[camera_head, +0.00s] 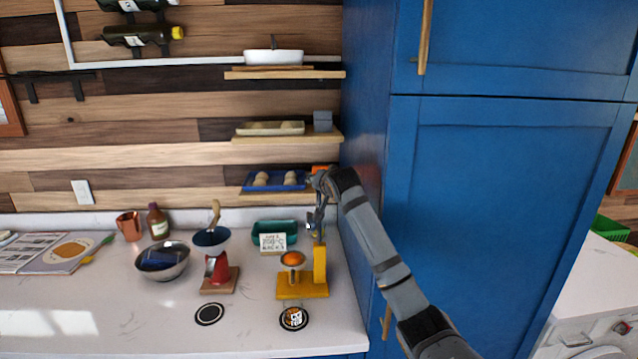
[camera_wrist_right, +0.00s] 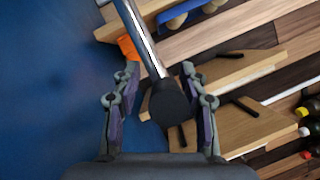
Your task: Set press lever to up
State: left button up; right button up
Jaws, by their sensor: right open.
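A yellow press (camera_head: 320,266) stands on the counter near its right end, with an orange piece (camera_head: 292,258) on its front part. Its metal lever (camera_wrist_right: 140,38) ends in a dark knob (camera_wrist_right: 168,103). In the right wrist view, the knob and the end of the rod lie between the spread fingers of my right gripper (camera_wrist_right: 160,74), which is open. I cannot tell whether a finger touches it. In the head view my right gripper (camera_head: 319,190) is above the press and partly hides the lever. My left gripper is not in view.
A tall blue cabinet (camera_head: 500,190) stands close to the right of the press. Wooden shelves (camera_head: 288,137) hang behind it, the lowest near my gripper. A small sign (camera_head: 273,242), a red item on a wooden base (camera_head: 218,275) and bowls (camera_head: 162,260) stand left. The front counter is mostly clear.

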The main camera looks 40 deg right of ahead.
jog(key=shift+s+a+r, duration=0.25)
jog(key=shift+s+r, duration=0.05)
jog(key=v, duration=1.1)
jog(key=shift+s, duration=0.2)
jog(key=shift+f, duration=0.2)
